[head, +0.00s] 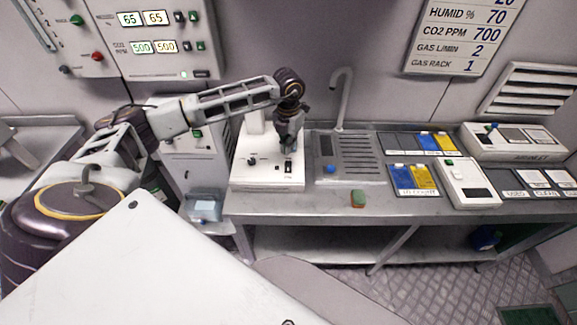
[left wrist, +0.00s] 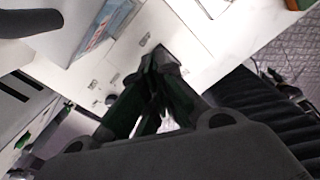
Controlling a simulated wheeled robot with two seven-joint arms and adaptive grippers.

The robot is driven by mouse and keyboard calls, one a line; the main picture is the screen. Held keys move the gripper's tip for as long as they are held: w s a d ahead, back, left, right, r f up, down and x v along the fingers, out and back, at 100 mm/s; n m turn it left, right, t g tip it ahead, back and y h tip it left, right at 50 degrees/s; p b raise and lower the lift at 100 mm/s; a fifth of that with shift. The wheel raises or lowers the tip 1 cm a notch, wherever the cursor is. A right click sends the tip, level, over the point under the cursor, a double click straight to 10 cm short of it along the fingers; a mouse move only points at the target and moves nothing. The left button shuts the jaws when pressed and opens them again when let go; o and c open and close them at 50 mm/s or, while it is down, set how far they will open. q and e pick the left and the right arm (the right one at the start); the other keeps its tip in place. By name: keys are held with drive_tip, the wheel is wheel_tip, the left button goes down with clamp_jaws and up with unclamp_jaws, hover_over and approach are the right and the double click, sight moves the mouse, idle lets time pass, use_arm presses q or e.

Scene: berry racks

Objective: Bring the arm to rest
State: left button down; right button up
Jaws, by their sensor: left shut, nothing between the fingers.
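My left arm reaches in from the left across the head view. Its gripper (head: 290,143) hangs fingers-down just above the white instrument (head: 268,182) at the left end of the bench. The gripper also shows in the left wrist view (left wrist: 160,62), with its dark fingers together and nothing visible between them. The white panel of the instrument (left wrist: 135,45) lies behind the fingers there. I cannot tell whether the fingertips touch it. My right gripper is in neither view.
A wall control panel (head: 155,45) is behind my arm. The bench front is mostly clear.

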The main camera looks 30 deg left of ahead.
use_arm(q)
drive_tip(key=shift+r, duration=0.1)
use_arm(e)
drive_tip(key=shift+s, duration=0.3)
use_arm(q)
drive_tip(key=shift+d, duration=0.1)
